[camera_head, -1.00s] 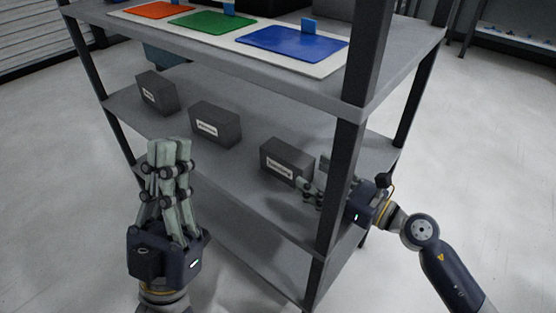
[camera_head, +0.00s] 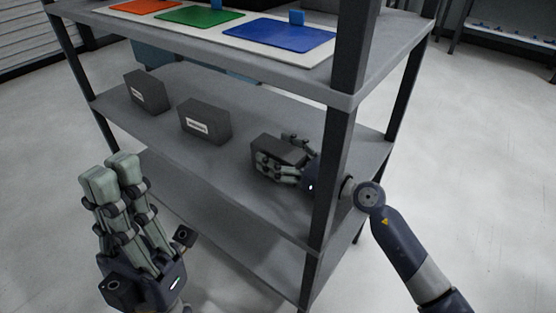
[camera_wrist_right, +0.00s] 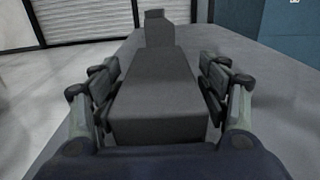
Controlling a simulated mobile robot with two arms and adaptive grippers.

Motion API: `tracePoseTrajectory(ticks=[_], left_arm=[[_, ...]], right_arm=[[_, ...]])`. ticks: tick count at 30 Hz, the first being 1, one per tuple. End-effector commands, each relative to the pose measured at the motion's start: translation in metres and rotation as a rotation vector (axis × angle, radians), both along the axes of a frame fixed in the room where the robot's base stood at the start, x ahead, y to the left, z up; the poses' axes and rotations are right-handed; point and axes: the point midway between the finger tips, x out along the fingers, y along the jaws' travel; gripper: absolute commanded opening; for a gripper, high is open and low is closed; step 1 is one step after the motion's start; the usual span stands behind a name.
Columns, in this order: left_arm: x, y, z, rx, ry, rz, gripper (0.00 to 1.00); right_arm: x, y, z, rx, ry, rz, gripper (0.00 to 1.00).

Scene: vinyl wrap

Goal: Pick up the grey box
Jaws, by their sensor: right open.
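Three dark grey boxes stand in a row on the middle shelf (camera_head: 245,105): the left box (camera_head: 147,92), the middle box (camera_head: 205,122) and the right box (camera_head: 276,149). My right gripper (camera_head: 280,160) is at the right box, its fingers partly hiding it. In the right wrist view the box (camera_wrist_right: 158,88) lies between the open fingers of the right gripper (camera_wrist_right: 158,85), one side on each flank; whether they touch it is unclear. My left gripper (camera_head: 110,172) hangs empty in front of the shelf, fingers pointing up and close together.
The rack's front post (camera_head: 336,170) stands right beside my right wrist. The upper shelf (camera_head: 310,82), with orange, green and blue sheets (camera_head: 280,32), overhangs the boxes. In the right wrist view another box (camera_wrist_right: 158,28) stands behind the near one.

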Motion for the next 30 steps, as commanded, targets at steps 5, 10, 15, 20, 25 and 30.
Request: tracePoseTrajectory(ticks=[5,10,15,20,25,30], left_arm=[[0.000,0.000,0.000,0.000,0.000,0.000,0.00],[0.000,0.000,0.000,0.000,0.001,0.000,0.00],[0.000,0.000,0.000,0.000,0.001,0.000,0.00],[0.000,0.000,0.000,0.001,0.002,0.000,0.00],[0.002,-0.001,0.001,0.003,0.010,0.000,0.00],[0.016,-0.003,0.000,0.025,0.078,0.006,0.00]], right_arm=[[0.000,0.000,0.000,0.000,0.000,0.000,0.69],[0.000,0.000,0.000,0.000,0.000,0.000,0.31],[0.000,0.000,0.002,0.002,-0.002,-0.001,0.10],[0.000,0.000,0.002,0.002,-0.002,-0.001,0.10],[0.000,0.000,0.004,0.002,-0.003,-0.001,0.10],[0.000,0.000,0.009,0.002,-0.003,-0.001,0.10]])
